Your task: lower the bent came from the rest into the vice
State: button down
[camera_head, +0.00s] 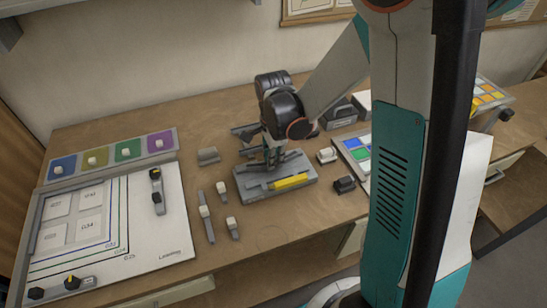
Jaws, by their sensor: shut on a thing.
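My gripper (273,163) points down over a grey block-like fixture with a yellow bar (290,182) along its front, which looks like the vice (252,189). The gripper is shut on a small thin thing, taken to be the bent came, but the fingers and the distance hide its shape. I cannot tell whether the held piece touches the vice. A dark grey piece (243,130) shows behind my wrist; I cannot tell whether it is the rest.
A white board (150,238) with coloured lines lies at left, with a tray of coloured squares (113,152) behind it. Small grey and white-knobbed tools (206,212) stand left of the vice. A black-topped block (344,184) and a colour palette (355,147) are to its right.

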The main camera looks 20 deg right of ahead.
jog(key=shift+f+b, duration=0.4)
jog(key=shift+b, duration=0.05)
dwell(0.7)
jog(key=shift+f+b, duration=0.8)
jog(key=shift+f, duration=0.1)
jog(key=c, duration=1.5)
grip_release()
jog(key=shift+r, duration=0.1)
jog(key=shift+r+p, duration=2.4)
jog(key=shift+r, duration=1.1)
